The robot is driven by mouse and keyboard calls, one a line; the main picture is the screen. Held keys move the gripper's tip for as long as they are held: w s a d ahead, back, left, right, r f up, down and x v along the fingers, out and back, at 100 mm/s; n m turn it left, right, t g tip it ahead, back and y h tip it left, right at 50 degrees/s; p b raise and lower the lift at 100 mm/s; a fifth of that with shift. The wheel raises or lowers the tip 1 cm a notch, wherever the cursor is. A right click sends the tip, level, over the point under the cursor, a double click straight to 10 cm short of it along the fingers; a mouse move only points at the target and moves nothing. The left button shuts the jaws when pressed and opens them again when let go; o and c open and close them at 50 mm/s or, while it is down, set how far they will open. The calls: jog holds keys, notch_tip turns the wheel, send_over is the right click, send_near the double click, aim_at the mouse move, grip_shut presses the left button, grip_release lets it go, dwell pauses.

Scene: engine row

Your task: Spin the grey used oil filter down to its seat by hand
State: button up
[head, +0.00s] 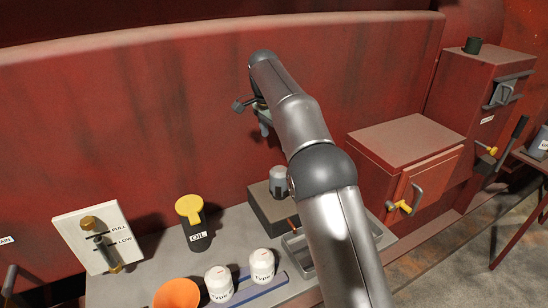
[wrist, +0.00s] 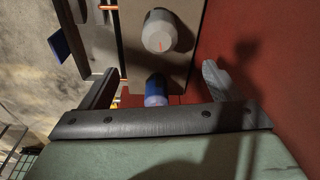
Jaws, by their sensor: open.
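The grey used oil filter (head: 278,181) stands upright on a dark block (head: 262,206) on the bench. In the wrist view the grey filter (wrist: 160,31) shows from above, with an orange mark on its top. Whether a gap remains under it is not clear. My gripper (head: 262,120) is raised well above the block, near the red wall. In the wrist view my gripper (wrist: 158,72) is open, its two fingers wide apart with nothing held. The filter lies beyond the fingertips, untouched.
A blue cylinder (wrist: 155,91) shows near the block's edge. On the bench (head: 145,279) stand a yellow-capped oil jug (head: 191,222), two white canisters (head: 219,284) and an orange funnel (head: 177,295). A grey tray (head: 297,250) lies beside the block. A red cabinet (head: 404,150) stands to the right.

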aim_at(279, 169)
jog(key=f, duration=0.5)
jog(key=w+d+f, duration=0.1)
jog(key=f, duration=0.4)
jog(key=d+f, duration=0.1)
jog(key=f, duration=0.5)
jog(key=shift+w+p, duration=0.25)
jog(key=shift+p, duration=0.15)
jog(key=c, duration=1.3)
jog(key=shift+a+m, duration=0.1)
jog(key=shift+m, duration=0.3)
jog(key=shift+m+p, duration=0.3)
jog(key=shift+m, duration=0.1)
jog(key=o, duration=1.3)
jog(key=shift+c, duration=0.2)
